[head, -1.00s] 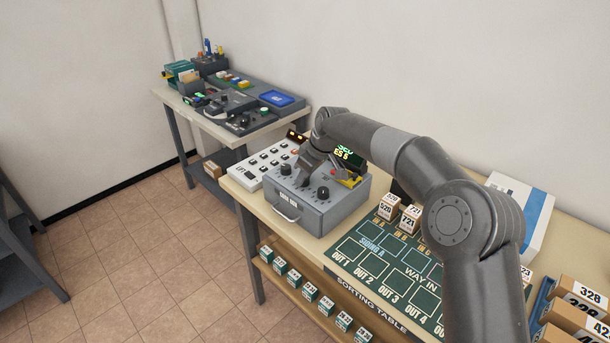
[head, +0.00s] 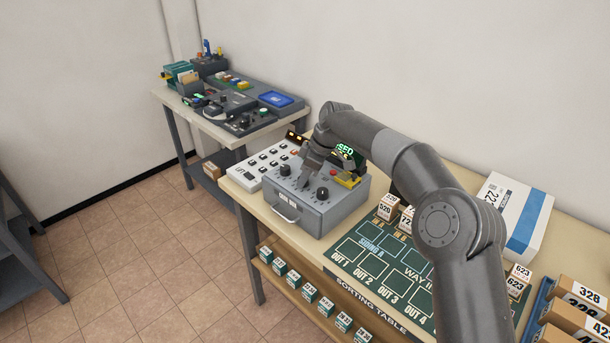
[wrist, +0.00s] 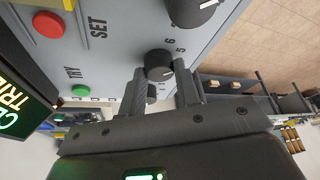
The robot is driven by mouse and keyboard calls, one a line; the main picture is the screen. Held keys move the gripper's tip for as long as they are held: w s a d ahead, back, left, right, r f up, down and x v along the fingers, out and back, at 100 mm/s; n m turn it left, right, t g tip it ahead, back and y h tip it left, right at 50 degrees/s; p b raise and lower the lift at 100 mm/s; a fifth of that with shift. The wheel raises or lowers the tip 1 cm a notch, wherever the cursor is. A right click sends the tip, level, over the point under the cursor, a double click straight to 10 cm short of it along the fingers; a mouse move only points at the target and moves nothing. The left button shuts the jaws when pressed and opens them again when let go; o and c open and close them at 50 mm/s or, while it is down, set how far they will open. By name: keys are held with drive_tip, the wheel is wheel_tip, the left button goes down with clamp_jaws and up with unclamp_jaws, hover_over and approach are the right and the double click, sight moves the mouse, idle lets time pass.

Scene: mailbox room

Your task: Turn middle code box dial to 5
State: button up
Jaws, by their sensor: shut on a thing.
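The grey code box (head: 330,211) stands on the sorting table with a row of black dials on top. The right dial (head: 322,194) and left dial (head: 285,169) show in the head view; the middle dial is hidden behind my gripper (head: 306,181). In the wrist view, my gripper (wrist: 164,78) is shut on the middle dial (wrist: 159,62), with one finger on each side. The numbers 5 and 6 show beside that dial. A light mark on the dial faces lower right; I cannot tell its exact setting. Another dial (wrist: 194,10) sits at the top edge.
A red button (wrist: 48,24) and a green button (wrist: 81,91) are on the box top. A lit green display (wrist: 14,112) stands beside it. A white keypad (head: 266,163) is just left of the box. Numbered parcels (head: 388,207) stand to the right.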

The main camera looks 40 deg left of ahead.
drive_tip(key=o, duration=1)
drive_tip(key=shift+v, duration=5.4)
